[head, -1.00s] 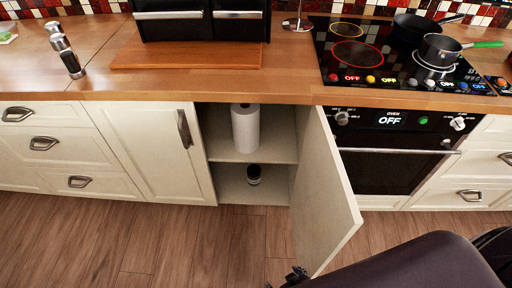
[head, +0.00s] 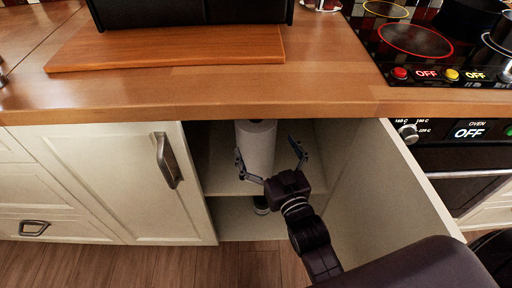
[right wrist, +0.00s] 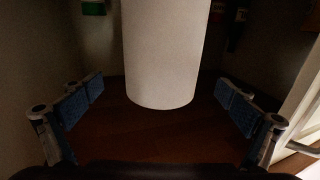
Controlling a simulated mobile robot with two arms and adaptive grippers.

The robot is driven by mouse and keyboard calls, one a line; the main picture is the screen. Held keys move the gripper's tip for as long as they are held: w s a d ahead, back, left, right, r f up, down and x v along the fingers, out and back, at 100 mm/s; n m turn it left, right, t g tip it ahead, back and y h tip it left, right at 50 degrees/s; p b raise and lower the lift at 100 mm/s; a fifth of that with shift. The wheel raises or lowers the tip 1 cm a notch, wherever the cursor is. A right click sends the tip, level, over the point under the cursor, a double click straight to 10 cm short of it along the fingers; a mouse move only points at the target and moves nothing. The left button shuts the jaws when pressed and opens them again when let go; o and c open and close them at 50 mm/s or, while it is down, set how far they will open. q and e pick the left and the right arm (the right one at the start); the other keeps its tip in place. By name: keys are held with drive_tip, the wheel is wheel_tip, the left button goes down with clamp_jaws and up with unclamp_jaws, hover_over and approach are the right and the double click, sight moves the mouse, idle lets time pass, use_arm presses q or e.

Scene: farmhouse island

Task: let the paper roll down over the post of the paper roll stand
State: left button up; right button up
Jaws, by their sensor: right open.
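The white paper roll (head: 256,148) stands upright on the upper shelf inside the open cabinet; its top is partly hidden by the counter edge. It fills the upper middle of the right wrist view (right wrist: 160,55). My right gripper (head: 268,150) is open at the cabinet opening, in front of the roll. Its fingers are spread to the left and right of the roll, and the roll is not gripped. A round shiny base on the counter, cut off at the top edge, looks like the paper roll stand (head: 321,5); its post is out of view. My left gripper is not in view.
The open cabinet door (head: 390,190) stands to the right of my right arm. A wooden board (head: 170,48) lies on the counter, and the stove (head: 420,45) is at the right. The front counter strip is clear.

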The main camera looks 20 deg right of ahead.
sight(256, 128)
drive_tip(key=shift+w, duration=0.8)
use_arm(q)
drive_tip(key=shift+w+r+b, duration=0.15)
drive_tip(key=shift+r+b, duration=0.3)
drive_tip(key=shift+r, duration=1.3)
use_arm(e)
drive_tip(key=shift+w+a, duration=0.2)
drive_tip(key=shift+w, duration=2.25)
drive_tip(key=c, duration=1.7)
drive_tip(key=shift+r, duration=0.1)
drive_tip(key=shift+c, duration=0.3)
drive_tip(key=shift+r, duration=0.1)
